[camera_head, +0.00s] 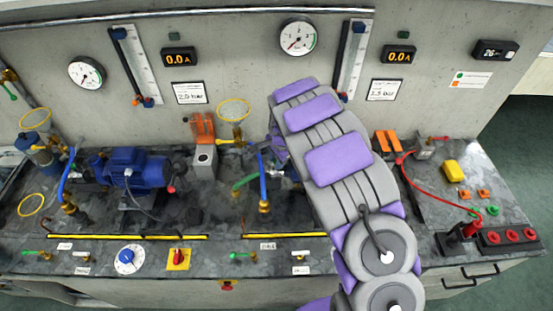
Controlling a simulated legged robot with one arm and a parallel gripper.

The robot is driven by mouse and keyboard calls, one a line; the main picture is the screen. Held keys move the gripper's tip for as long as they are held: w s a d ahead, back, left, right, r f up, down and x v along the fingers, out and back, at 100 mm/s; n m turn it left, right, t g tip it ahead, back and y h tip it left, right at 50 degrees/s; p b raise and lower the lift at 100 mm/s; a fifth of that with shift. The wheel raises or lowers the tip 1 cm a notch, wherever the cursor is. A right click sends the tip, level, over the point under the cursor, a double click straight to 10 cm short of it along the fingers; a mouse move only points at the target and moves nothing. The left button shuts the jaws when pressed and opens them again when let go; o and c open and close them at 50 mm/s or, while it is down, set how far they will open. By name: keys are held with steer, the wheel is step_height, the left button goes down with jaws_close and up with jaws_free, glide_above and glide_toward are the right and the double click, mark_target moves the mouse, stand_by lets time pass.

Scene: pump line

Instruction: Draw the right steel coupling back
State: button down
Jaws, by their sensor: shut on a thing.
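The right steel coupling (277,173) shows as a small bright metal piece at the upper end of a short blue hose, right of the middle of the bench. The blue hose (263,186) runs down from there to a brass fitting (264,207). My gripper (280,163) points down at the coupling and is shut on it. It is mostly hidden behind my purple and grey arm, so its fingertips are hard to make out.
A blue pump motor (138,170) and a grey box with an orange bracket (204,158) stand to the left. A red cable (420,192) lies right of my arm. Gauges hang on the wall behind.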

steer(key=shift+w+r, duration=0.1)
steer(key=shift+a+p, duration=0.3)
steer(key=a+p, duration=0.2)
steer(key=a, duration=0.2)
steer(key=shift+a+p, duration=0.3)
steer(key=shift+a, duration=0.05)
steer(key=shift+r, duration=0.1)
steer(key=c, duration=1.2)
jaws_free()
steer(key=o, duration=0.3)
steer(key=shift+a, duration=0.3)
